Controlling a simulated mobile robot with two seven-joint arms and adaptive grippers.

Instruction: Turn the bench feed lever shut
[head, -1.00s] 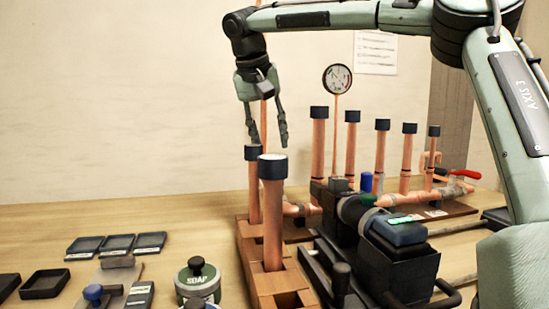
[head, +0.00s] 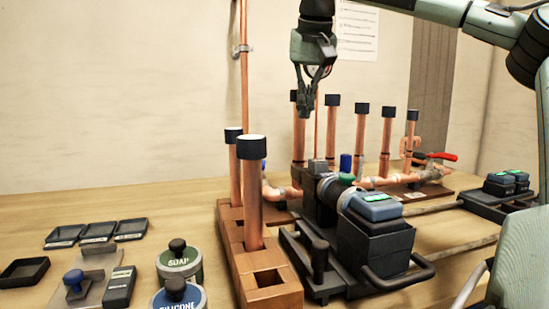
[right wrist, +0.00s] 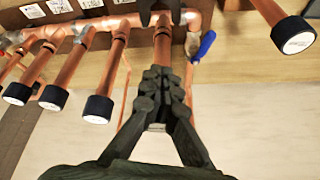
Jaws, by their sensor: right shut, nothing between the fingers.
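The copper manifold (head: 370,183) lies along the back of the bench with upright capped pipes. A red-handled lever (head: 440,156) is at its right end. A blue lever handle (head: 263,165) stands near its left end and also shows in the right wrist view (right wrist: 203,46). I cannot tell from the labels which one is the bench feed lever. My right gripper (head: 305,112) hangs fingers-down in front of the leftmost manifold pipe in the picture, shut and empty. In the right wrist view its closed fingers (right wrist: 157,78) point toward the manifold, left of the blue handle. My left gripper is not in view.
A wooden rack (head: 262,294) with two tall capped pipes (head: 249,195) stands in front. A black press tool (head: 375,245) with a green-lit battery is right of it. Soap (head: 180,262) and silicone tins (head: 180,295), and small trays (head: 97,232), are at left.

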